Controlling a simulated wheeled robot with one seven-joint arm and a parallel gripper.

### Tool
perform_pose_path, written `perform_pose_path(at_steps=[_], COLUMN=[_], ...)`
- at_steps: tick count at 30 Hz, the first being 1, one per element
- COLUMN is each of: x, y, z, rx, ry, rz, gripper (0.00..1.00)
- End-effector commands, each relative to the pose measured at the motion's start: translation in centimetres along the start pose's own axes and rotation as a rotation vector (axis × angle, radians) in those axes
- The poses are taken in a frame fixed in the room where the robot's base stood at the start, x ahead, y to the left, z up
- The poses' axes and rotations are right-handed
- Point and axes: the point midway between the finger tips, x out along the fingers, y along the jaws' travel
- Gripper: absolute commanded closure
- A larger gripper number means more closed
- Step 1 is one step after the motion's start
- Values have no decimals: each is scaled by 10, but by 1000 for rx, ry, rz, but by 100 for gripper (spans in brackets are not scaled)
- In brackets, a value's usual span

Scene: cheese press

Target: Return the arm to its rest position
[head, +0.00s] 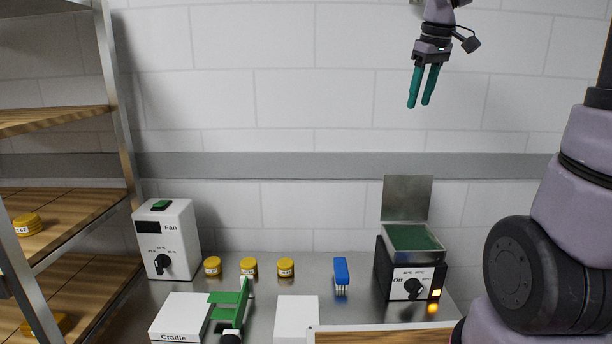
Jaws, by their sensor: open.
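My gripper (424,88) has two teal fingers and hangs in the air at the upper right of the head view. Its fingers point down and are a little apart, with nothing between them. It is high above the steel table (320,268), in front of the white block wall. My purple arm (578,225) fills the right edge of the view. The arm links between it and the gripper are partly out of view.
A box with a raised lid and dial (412,255) stands at the table's right. Wooden shelves (60,222) stand left.

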Motion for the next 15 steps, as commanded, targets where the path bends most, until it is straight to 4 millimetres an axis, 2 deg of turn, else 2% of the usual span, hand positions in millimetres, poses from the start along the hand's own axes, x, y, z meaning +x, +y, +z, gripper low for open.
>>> perform_pose_path(at_steps=[1,6,12,15], x=[-12,-34,-43,-43], y=[-12,-45,-80,-92], z=[15,60,111,130], rx=[70,332,628,741], ry=[31,131,244,286], rz=[7,0,-51,-81], gripper=[53,53,53,53])
